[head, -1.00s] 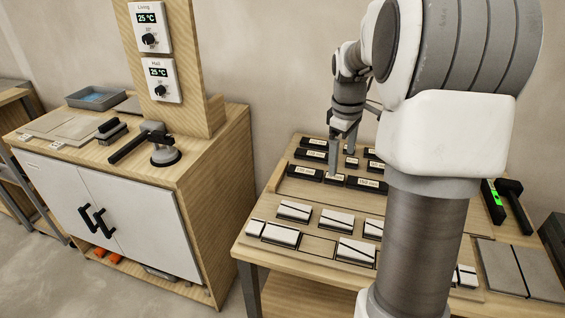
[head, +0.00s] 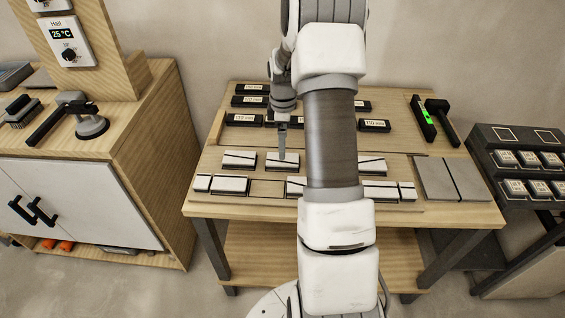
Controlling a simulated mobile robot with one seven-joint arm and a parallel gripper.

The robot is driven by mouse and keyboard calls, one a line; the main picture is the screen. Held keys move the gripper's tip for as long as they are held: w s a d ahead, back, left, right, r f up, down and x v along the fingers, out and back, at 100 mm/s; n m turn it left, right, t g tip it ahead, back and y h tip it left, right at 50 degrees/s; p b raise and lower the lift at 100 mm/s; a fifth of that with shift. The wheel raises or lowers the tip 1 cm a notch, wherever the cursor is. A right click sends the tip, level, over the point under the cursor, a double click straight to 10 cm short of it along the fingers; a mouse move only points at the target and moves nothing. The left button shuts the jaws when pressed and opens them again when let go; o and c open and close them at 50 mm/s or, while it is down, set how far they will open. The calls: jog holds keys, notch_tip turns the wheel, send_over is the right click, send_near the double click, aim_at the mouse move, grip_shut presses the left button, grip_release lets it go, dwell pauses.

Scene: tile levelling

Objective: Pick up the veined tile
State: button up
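Several white tiles with dark lines across them lie on the wooden table (head: 455,210). One veined tile (head: 291,166) in the upper row of tiles is directly below my gripper (head: 282,156). Another veined tile (head: 239,158) lies to its left, and one more (head: 371,165) shows to the right behind my arm. In the lower row, a veined tile (head: 231,185) is at the left and another (head: 380,191) at the right. My gripper points down, its tip at or just above the tile; contact is unclear. Its finger gap is not visible from this side.
Black labelled blocks (head: 243,120) stand at the back of the table. A green-lit level (head: 424,118) and a black mallet (head: 442,122) lie at the right. A dark rack (head: 520,140) stands farther right, a cabinet (head: 80,190) left.

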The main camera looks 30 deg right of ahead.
jog(key=shift+w+f, duration=0.1)
jog(key=shift+f, duration=3.35)
jog(key=c, duration=1.4)
jog(key=shift+r, duration=0.1)
jog(key=shift+c, duration=0.3)
